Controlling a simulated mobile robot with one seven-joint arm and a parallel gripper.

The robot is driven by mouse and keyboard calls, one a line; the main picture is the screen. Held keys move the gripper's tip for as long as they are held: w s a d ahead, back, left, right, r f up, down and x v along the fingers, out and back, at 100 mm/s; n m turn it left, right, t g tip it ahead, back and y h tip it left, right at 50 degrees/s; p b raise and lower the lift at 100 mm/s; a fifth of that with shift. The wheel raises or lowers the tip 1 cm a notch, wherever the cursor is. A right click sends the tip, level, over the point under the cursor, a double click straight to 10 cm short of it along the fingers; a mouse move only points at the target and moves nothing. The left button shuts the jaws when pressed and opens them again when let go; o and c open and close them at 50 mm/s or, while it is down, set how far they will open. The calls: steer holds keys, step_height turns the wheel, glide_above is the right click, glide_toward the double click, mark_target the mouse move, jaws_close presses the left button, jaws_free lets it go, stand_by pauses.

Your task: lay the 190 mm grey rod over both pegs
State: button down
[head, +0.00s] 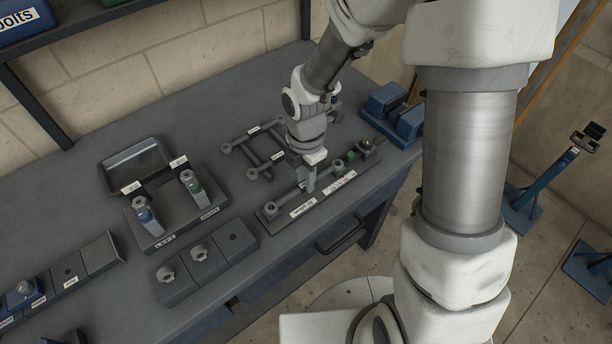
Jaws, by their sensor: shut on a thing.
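My gripper (309,184) points down over a long dark board (322,200) with white labels near the bench's front edge. It is shut on a grey rod (291,196), which runs along the board from lower left to upper right. A round peg-like fitting (270,208) stands at the rod's left end. Another raised fitting (366,146) stands at the board's far right end, beside a small green part (350,155). The gripper partly hides the rod's middle. I cannot tell whether the rod's ends rest on the pegs or hang just above them.
A frame of grey rods (258,152) with labels lies behind the board. To the left are a stand with blue and green clamps (168,218), a tray (133,166) and blocks with knobs (207,262). Blue blocks (392,112) stand at the right end of the bench (235,105).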

steer(key=c, duration=0.7)
jaws_free()
step_height(320, 180, up, 18)
steer(key=p, duration=0.3)
steer(key=shift+f, duration=0.2)
steer(key=s+d+r+m+t, duration=0.2)
steer(key=s+d+r+m, duration=0.1)
steer(key=m, duration=0.5)
steer(key=s+d+r+m+t, duration=0.1)
steer(key=s+d+r+m, duration=0.3)
steer(key=m, duration=0.4)
steer(key=s+d+r+m+t, duration=0.2)
steer(key=s+m, duration=0.3)
steer(key=m, duration=0.3)
steer(key=shift+d+r+t, duration=0.3)
steer(key=shift+d+r, duration=0.4)
steer(key=shift+d, duration=0.05)
